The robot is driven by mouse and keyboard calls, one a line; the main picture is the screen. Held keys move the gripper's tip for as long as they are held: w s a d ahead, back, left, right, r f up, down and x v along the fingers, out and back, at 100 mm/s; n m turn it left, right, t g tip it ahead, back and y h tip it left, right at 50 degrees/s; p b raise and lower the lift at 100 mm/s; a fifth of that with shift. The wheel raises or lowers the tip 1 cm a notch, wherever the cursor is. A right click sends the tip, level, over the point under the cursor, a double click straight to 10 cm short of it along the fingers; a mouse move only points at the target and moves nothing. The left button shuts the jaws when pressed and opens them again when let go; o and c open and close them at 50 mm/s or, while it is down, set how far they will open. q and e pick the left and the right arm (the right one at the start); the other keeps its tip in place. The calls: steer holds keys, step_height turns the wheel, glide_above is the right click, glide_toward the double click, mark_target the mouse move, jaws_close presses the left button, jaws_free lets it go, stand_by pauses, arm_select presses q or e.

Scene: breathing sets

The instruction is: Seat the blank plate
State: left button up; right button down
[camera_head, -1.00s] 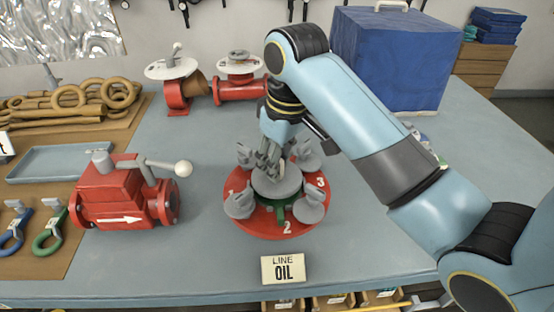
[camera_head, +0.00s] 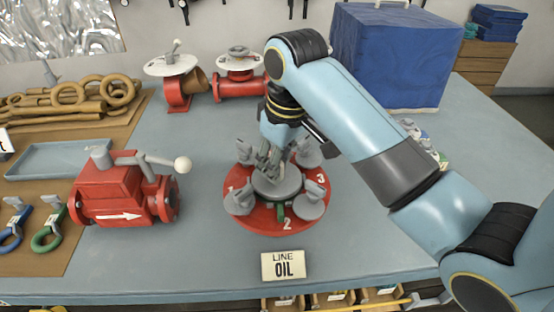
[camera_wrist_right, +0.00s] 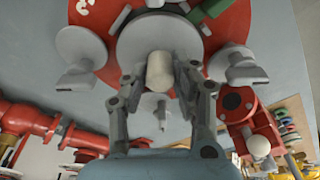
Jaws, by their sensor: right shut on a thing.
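The blank plate (camera_head: 277,187) is a round grey disc over the middle of a red round base (camera_head: 253,225) marked with numbers. My right gripper (camera_head: 271,160) comes down from above and is shut on the plate's knob. In the right wrist view the gripper (camera_wrist_right: 160,88) has its fingers either side of the pale knob (camera_wrist_right: 160,68), with the plate (camera_wrist_right: 132,45) beyond. A green part (camera_head: 279,211) shows just under the plate's near edge. I cannot tell whether the plate touches what lies below. My left gripper is out of view.
Grey clamps (camera_head: 240,202) stand around the plate on the red base. A red valve (camera_head: 115,195) with a lever is to the left. A "LINE OIL" sign (camera_head: 283,265) stands in front. A blue box (camera_head: 390,58) stands at the back right. The right table front is clear.

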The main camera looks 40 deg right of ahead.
steer(key=shift+f, duration=0.4)
steer(key=c, duration=1)
jaws_free()
steer(key=r, duration=0.5)
steer(key=s+r, duration=0.1)
steer(key=r, duration=0.1)
steer(key=shift+d+r, duration=0.1)
steer(key=shift+r, duration=0.15)
